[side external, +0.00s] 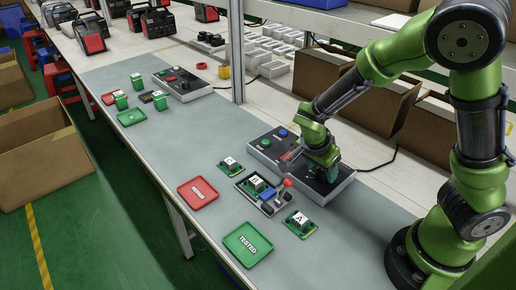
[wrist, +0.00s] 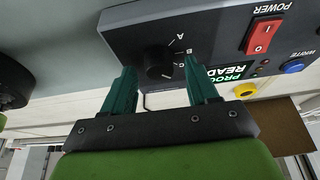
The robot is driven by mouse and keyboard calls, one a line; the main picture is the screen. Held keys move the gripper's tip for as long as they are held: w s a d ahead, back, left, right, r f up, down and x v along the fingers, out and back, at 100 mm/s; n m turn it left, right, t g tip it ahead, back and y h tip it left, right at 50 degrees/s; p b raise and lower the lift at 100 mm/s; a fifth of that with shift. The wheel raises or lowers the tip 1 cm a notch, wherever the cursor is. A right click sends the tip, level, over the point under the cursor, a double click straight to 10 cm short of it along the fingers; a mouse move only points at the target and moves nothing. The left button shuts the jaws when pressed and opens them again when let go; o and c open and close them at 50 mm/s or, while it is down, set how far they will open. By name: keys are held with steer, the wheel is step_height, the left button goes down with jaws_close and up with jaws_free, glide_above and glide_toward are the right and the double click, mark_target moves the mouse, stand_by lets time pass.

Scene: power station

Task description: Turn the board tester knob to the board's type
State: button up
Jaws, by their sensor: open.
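The board tester (side external: 335,193) is a grey box with a dark top, on the right of the bench in the side view. Its black knob (wrist: 159,60) has marks A, B and C beside it in the wrist view. I cannot tell clearly which letter the knob points at. My gripper (wrist: 159,68) is open, its green fingers on either side of the knob; contact is not clear. In the side view my gripper (side external: 327,176) is low over the tester's right part and hides the knob. A green board labelled B (side external: 256,183) sits in the fixture (side external: 268,206) in front.
Boards labelled A (side external: 299,220) and another (side external: 230,164) lie either side of the fixture. A red tray (side external: 198,193) and a green TESTED tray (side external: 248,245) lie nearer the bench edge. The tester's red power switch (wrist: 263,36) and blue button (wrist: 292,66) are near the knob.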

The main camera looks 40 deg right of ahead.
steer(key=shift+d+f, duration=0.1)
steer(key=shift+f, duration=0.2)
steer(key=c, duration=1)
steer(key=shift+n, duration=0.4)
steer(key=n+t, duration=0.1)
steer(key=n, duration=0.2)
steer(key=shift+s+n+t+y, duration=0.15)
steer(key=shift+n+t+y, duration=0.15)
steer(key=shift+n+t, duration=0.1)
steer(key=shift+n+t+y, duration=0.4)
steer(key=shift+n+t, duration=0.2)
steer(key=shift+n, duration=1.5)
steer(key=shift+s, duration=0.1)
